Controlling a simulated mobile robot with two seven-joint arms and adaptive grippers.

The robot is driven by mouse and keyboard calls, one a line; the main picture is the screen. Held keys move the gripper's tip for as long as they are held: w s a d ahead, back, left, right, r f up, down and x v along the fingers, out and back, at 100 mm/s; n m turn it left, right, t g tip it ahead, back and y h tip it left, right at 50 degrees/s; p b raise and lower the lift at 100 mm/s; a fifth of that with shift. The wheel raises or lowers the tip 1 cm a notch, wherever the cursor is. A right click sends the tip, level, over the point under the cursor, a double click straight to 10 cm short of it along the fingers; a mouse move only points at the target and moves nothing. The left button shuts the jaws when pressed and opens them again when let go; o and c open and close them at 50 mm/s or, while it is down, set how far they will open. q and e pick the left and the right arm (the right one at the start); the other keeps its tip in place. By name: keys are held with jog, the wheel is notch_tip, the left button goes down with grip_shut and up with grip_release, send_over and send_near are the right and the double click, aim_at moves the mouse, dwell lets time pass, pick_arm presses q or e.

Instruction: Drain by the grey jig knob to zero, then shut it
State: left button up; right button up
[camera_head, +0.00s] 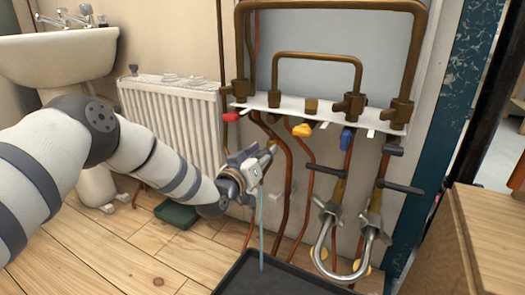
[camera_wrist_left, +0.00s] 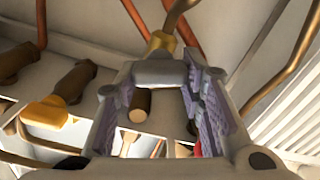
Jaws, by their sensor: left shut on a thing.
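My left gripper (camera_head: 264,158) is in front of the pipes under the white manifold (camera_head: 290,102). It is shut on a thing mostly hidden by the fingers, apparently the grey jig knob. In the left wrist view a light grey piece (camera_wrist_left: 155,72) spans the space between the ridged finger pads. A thin pale blue stream of water (camera_head: 262,232) runs straight down from just below the gripper into a black tray (camera_head: 285,275) on the floor. No gauge reading shows. My right gripper is not in view.
Red (camera_head: 230,117), yellow (camera_head: 303,130) and blue (camera_head: 347,138) handles hang under the manifold. Two dark grey levers (camera_head: 401,188) and a silver U-shaped hose (camera_head: 322,255) are to the right. A radiator (camera_head: 172,115) stands behind my arm; a wooden cabinet (camera_head: 480,240) stands at right.

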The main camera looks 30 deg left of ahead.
pick_arm(q)
jog(key=n, duration=0.3)
jog(key=shift+f, duration=0.15)
jog(key=n, duration=0.3)
jog(key=shift+a+f+n, duration=0.15)
jog(key=shift+n, duration=0.15)
jog(key=n, duration=0.3)
jog(key=shift+f, duration=0.15)
jog(key=shift+f+n+b, duration=0.1)
jog(key=shift+n+b, duration=0.5)
jog(key=shift+n, duration=1.6)
jog(key=o, duration=1.2)
jog(key=shift+c, duration=0.2)
